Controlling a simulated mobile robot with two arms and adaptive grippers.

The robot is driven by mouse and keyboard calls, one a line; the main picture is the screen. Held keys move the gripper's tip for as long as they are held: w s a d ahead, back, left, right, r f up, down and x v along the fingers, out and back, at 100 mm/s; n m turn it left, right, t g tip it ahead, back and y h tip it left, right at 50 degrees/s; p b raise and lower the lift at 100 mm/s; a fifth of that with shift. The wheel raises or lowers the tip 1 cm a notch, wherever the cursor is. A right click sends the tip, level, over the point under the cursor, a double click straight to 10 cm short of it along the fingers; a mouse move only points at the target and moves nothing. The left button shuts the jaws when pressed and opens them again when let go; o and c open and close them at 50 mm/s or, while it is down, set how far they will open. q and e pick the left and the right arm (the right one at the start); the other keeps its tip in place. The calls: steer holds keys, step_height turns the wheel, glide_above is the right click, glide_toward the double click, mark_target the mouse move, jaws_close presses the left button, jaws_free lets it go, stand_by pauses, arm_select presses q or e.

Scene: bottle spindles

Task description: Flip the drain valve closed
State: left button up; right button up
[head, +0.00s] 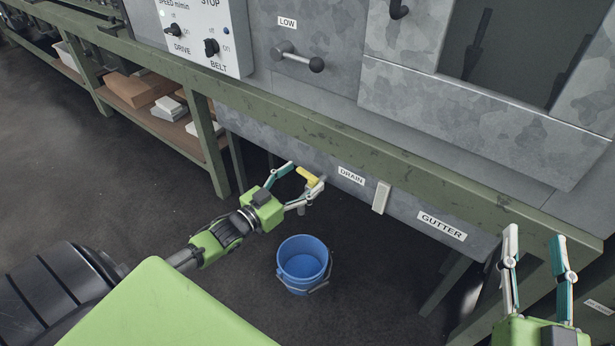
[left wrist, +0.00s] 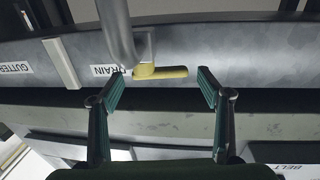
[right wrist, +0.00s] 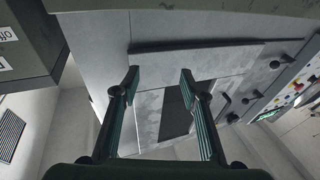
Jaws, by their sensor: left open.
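The drain valve's yellow lever (head: 307,176) sits on the gutter's side, left of the DRAIN label (head: 351,176). In the left wrist view the yellow lever (left wrist: 160,72) lies sideways, beside a grey pipe (left wrist: 117,30). My left gripper (head: 302,181) is open, with its fingers on either side of the lever. In the left wrist view a gap shows between the lever's free end and the finger on the right; the other fingertip is close to the lever's other end, and I cannot tell whether it touches. My right gripper (head: 535,232) is open and empty at the right.
A blue bucket (head: 303,265) stands on the floor below the valve. A green bench rail (head: 330,135) runs above the gutter. A lever with a black knob (head: 316,64) is under the LOW label. The floor at left is mostly clear.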

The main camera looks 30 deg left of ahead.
arm_select(q)
steer(key=shift+w+d, duration=0.25)
steer(key=shift+w, duration=1)
arm_select(e)
steer(key=r+t, duration=0.1)
steer(key=r, duration=0.1)
steer(key=s+r+t+y, duration=0.1)
steer(key=r, duration=0.1)
steer(key=shift+a+r, duration=0.1)
steer(key=shift+a, duration=0.05)
arm_select(q)
steer(key=shift+c, duration=0.4)
steer(key=c, duration=1)
steer(key=shift+r+n+y+p, duration=0.25)
steer(key=shift+n+y+p, duration=0.15)
steer(key=shift+p, duration=0.15)
steer(key=shift+c, duration=0.2)
steer(key=shift+s+n+y+p, duration=0.1)
steer(key=shift+n+y+p, duration=0.2)
steer(key=shift+y+p, duration=0.35)
steer(key=shift+f, duration=0.15)
arm_select(e)
step_height(320, 180, down, 14)
steer(key=d+g+h, duration=0.2)
steer(key=g, duration=0.5)
steer(key=shift+h, duration=0.4)
